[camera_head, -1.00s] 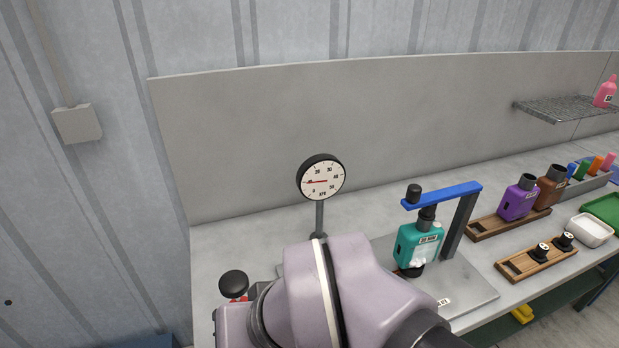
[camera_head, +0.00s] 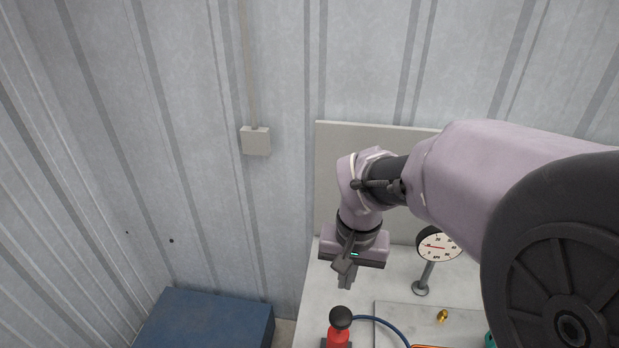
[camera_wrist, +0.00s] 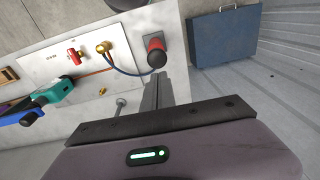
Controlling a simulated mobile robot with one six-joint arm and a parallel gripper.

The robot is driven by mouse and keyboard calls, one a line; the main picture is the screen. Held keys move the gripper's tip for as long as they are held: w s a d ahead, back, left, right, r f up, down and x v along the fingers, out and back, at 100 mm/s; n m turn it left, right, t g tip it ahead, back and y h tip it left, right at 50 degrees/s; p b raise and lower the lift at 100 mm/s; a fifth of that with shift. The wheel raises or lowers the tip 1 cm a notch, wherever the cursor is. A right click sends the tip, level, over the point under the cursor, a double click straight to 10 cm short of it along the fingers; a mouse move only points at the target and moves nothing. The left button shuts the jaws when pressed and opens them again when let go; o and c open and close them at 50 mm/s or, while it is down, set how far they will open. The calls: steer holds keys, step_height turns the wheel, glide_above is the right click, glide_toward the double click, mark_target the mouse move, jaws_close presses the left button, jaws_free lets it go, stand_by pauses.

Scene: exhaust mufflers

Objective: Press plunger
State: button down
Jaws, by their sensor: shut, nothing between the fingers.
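The plunger is a black round knob (camera_head: 341,317) on a red pump body (camera_head: 338,337) at the bottom of the head view. In the wrist view the knob (camera_wrist: 157,58) shows end-on over the red body, just beyond my fingertips. My gripper (camera_head: 345,284) is shut and empty, pointing down. In the head view it appears behind the knob and above the bench, apart from it. The gripper's closed fingers also show in the wrist view (camera_wrist: 158,92). A round gauge (camera_head: 437,246) on a post stands to the right, its red needle pointing left.
A blue hose (camera_head: 384,324) runs right from the pump to a brass fitting (camera_wrist: 103,49) on a plate (camera_wrist: 95,90). A blue box (camera_head: 205,320) stands left of the bench.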

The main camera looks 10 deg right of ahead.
mark_target(341, 315)
steer(key=shift+w+d+g+p, duration=0.25)
steer(key=shift+w+g+p, duration=0.15)
steer(key=shift+w+p, duration=0.25)
step_height(341, 315, down, 14)
steer(key=shift+w+f+b, duration=0.1)
steer(key=shift+b, duration=1.15)
